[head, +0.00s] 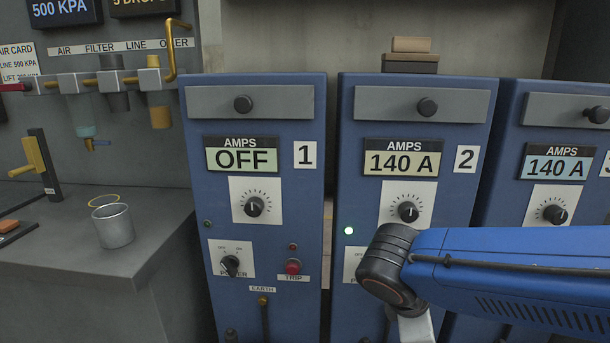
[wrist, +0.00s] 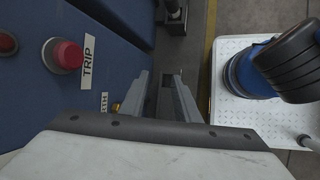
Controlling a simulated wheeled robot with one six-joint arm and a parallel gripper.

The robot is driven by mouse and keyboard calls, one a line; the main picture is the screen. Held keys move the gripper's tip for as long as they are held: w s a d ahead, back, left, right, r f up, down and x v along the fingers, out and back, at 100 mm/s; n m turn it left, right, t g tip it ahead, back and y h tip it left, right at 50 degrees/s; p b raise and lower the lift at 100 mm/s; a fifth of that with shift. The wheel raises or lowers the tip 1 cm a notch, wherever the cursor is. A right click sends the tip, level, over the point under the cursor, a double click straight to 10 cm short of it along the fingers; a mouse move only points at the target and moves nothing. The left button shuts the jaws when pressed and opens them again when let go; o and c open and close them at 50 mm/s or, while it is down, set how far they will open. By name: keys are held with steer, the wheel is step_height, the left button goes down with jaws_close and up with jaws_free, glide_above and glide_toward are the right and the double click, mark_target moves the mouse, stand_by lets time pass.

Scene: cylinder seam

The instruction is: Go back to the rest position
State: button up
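My gripper (wrist: 160,82) shows in the wrist view with its two grey fingers apart and nothing visible between them. Its fingers point along the blue front of a power unit (wrist: 28,105), with floor beyond. A red TRIP button (wrist: 67,56) stands out from that front, left of the fingers and apart from them. In the head view my blue arm reaches in from the right, in front of unit 2 (head: 348,120), and hides its lower part. My gripper itself is out of the head view, below its bottom edge.
Unit 1 (head: 220,170) reads OFF; its red trip button (head: 293,267) shows. A grey bench (head: 60,270) at left holds a metal cup (head: 113,226). Blocks (head: 410,62) lie on unit 2.

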steer(key=s+d+m+t+y, duration=0.1)
steer(key=s+d+m+y, duration=0.4)
steer(key=m, duration=1)
steer(key=shift+s+d+r+m+t, duration=0.15)
steer(key=shift+s+d+m+t, duration=0.05)
steer(key=shift+d+m+t, duration=0.25)
stand_by(1.3)
